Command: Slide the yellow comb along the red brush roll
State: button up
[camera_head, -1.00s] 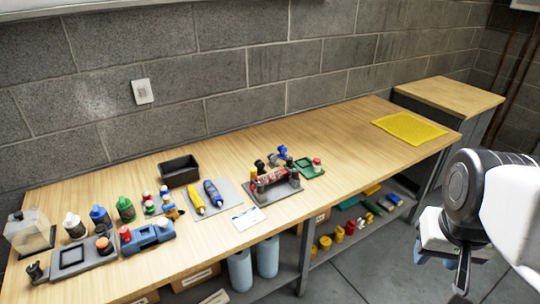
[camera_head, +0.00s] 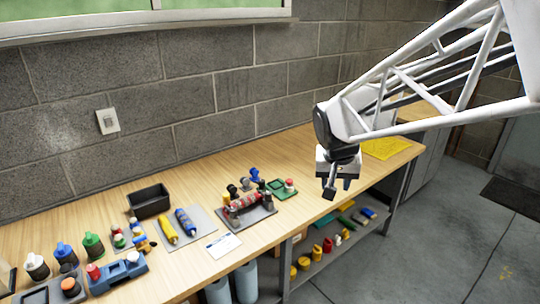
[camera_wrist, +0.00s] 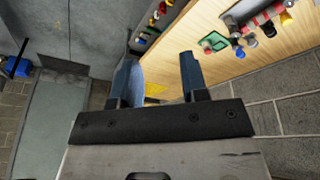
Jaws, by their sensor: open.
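The red brush roll (camera_head: 244,203) lies across a dark grey stand (camera_head: 262,217) on the workbench, in the middle of the head view. A small yellow piece (camera_head: 227,199) at the roll's left end looks like the yellow comb; it is too small to tell its shape. In the wrist view the red roll (camera_wrist: 262,18) and the yellow piece (camera_wrist: 287,19) show at the top right, partly cut off. My gripper (camera_head: 337,190) is open and empty, to the right of the stand and apart from it. Its two fingers (camera_wrist: 160,75) show in the wrist view with nothing between them.
A green tray (camera_head: 281,189) with a red-topped part sits right of the stand. Blue-headed and black-headed parts stand behind the roll. Yellow and blue rolls (camera_head: 186,221) lie on a grey mat to the left, near a black bin (camera_head: 149,201). A yellow mat (camera_head: 388,148) lies at the right.

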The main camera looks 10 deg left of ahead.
jog(key=w+a+f, duration=0.4)
jog(key=w+a, duration=0.5)
jog(key=t, duration=0.1)
send_near(226, 194)
jog(key=shift+w+d+f+y, duration=0.1)
jog(key=shift+d+f+y, duration=0.1)
jog(key=shift+f, duration=0.2)
jog(key=shift+w+d+f+y, duration=0.1)
jog(key=shift+f+y, duration=0.1)
jog(key=shift+f, duration=0.2)
jog(key=shift+f, duration=0.15)
jog(key=shift+x, duration=3.75)
grip_shut()
jog(key=shift+w+d, duration=0.1)
